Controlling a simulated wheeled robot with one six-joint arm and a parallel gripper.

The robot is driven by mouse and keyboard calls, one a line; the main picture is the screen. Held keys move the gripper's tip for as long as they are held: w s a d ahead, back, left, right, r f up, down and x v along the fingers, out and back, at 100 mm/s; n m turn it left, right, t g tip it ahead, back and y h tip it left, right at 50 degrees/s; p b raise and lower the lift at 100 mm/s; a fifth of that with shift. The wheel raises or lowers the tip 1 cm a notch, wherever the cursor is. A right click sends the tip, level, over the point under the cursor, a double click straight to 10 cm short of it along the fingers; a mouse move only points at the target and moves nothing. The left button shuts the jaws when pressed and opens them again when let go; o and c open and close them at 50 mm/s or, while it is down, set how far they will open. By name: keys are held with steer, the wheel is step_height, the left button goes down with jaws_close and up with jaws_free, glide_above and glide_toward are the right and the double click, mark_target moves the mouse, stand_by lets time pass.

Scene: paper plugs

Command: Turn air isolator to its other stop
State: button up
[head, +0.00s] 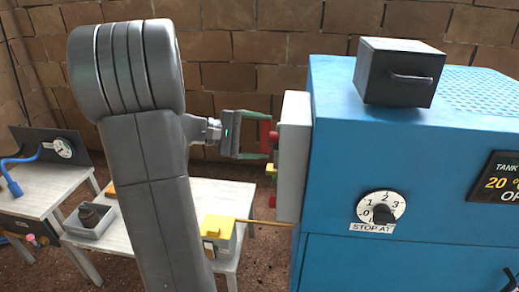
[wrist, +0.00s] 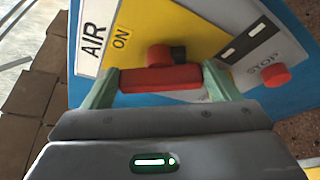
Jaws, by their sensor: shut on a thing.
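The air isolator is a red bar handle (wrist: 160,78) on a yellow plate (wrist: 205,40), beside labels reading "AIR" and "ON" in the wrist view. A round red part and a dark block show just behind the bar. My gripper (wrist: 160,71) is shut on the red handle, with one green finger at each end of it. In the head view, my gripper (head: 268,138) reaches the handle (head: 264,133) on the grey panel at the left side of the blue cabinet (head: 345,140). The plate's face is hidden there.
A red stop button (wrist: 276,75) sits right of the handle. The cabinet carries a black box (head: 395,75) on top and a dial (head: 381,208) in front.

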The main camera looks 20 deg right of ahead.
steer(key=m+h+b, duration=0.1)
steer(key=m+b, duration=0.1)
steer(key=b, duration=0.3)
steer(key=f+m+h+b, duration=0.1)
steer(key=m+b, duration=0.2)
steer(key=b, duration=0.1)
steer(key=shift+s+h+b, duration=0.15)
steer(key=shift+h+b, duration=0.15)
steer(key=shift+b, duration=0.05)
steer(key=shift+m, duration=0.4)
steer(key=o, duration=0.9)
steer(key=shift+a, duration=0.1)
steer(key=w+a+p, duration=0.2)
steer(key=a+p, duration=0.1)
steer(key=a, duration=1)
steer(key=shift+a, duration=0.3)
